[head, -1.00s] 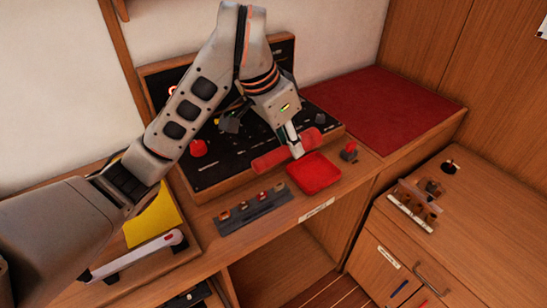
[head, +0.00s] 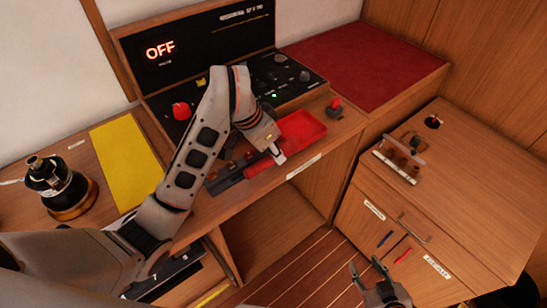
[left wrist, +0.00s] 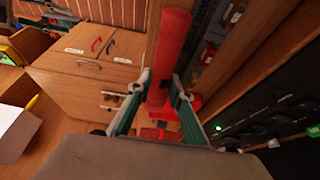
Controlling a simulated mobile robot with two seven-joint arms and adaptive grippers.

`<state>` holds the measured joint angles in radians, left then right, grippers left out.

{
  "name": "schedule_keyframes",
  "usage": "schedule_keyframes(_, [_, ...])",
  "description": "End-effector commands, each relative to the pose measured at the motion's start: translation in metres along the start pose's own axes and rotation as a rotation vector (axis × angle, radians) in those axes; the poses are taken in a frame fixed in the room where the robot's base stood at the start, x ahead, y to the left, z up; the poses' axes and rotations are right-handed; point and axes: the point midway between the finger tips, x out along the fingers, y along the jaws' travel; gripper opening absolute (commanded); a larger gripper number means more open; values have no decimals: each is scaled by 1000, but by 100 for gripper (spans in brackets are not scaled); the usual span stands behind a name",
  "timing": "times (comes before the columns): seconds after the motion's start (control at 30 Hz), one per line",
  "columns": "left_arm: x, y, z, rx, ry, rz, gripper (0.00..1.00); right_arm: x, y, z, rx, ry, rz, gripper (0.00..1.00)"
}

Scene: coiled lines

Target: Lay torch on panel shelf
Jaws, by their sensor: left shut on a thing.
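The torch (head: 264,168) is a red cylinder, and my left gripper (head: 277,156) is shut on it. It lies roughly level at the console's front edge, in front of the shallow red tray (head: 303,128). I cannot tell whether it touches the wood. In the left wrist view the torch (left wrist: 172,40) runs between the two green-padded fingers (left wrist: 161,84). The dark control panel (head: 290,80) stands behind the tray. My right gripper (head: 368,272) is open and empty, low at the bottom of the head view.
A red knob (head: 335,104) stands right of the tray, and a red button (head: 181,111) is on the panel. The red mat (head: 365,60) is bare. A small rack (head: 400,160) stands on the right cabinet.

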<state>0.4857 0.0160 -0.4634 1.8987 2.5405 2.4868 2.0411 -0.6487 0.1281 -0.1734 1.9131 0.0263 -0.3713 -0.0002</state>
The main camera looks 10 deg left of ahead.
Motion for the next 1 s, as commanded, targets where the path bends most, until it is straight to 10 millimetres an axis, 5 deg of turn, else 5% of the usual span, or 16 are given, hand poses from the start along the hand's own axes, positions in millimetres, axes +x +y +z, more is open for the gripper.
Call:
schedule_keyframes(0.2, [24,0,10,-1,-1,1,0,-2,0,1,1,-4,0,40])
schedule_keyframes(0.6, [28,0,12,-2,0,1,0,-1,-3,4,12,-7,1,40])
schedule_keyframes(0.63, [29,0,12,-2,-1,0,22,-1,-4,3,13,-6,0,40])
schedule_keyframes(0.7, [28,-1,12,-2,-1,-1,37,-1,-4,3,14,-7,0,40])
schedule_keyframes(1.0, [28,0,12,-1,-1,-1,37,-1,-5,2,14,-6,-2,40])
